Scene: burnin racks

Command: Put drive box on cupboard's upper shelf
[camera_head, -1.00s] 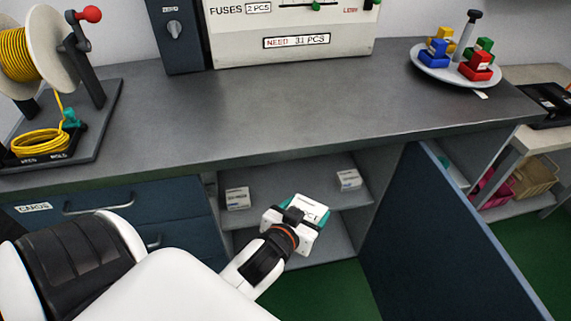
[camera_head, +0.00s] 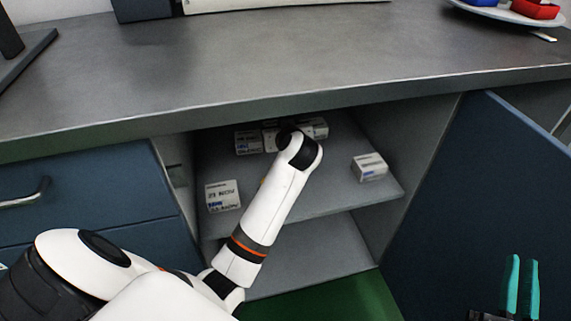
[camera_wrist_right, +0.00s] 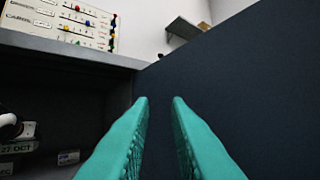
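The open cupboard's upper shelf (camera_head: 320,185) shows in the head view. My left arm reaches into the cupboard over this shelf; its wrist hides the left gripper and whatever it holds. White labelled drive boxes stand on the shelf: one marked 23 NOV (camera_head: 223,196) at front left, one at the right (camera_head: 369,167), and boxes at the back left (camera_head: 248,141) and back middle (camera_head: 318,128), partly behind the wrist. I cannot tell which box the left gripper carried. My right gripper (camera_head: 522,287) is open and empty, before the door; its teal fingers stand apart in the right wrist view (camera_wrist_right: 160,140).
The dark blue cupboard door (camera_head: 470,200) stands open at the right. The grey worktop (camera_head: 270,60) overhangs the shelf. Blue drawers (camera_head: 90,195) with a handle close off the left. The lower shelf (camera_head: 320,255) looks empty where visible.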

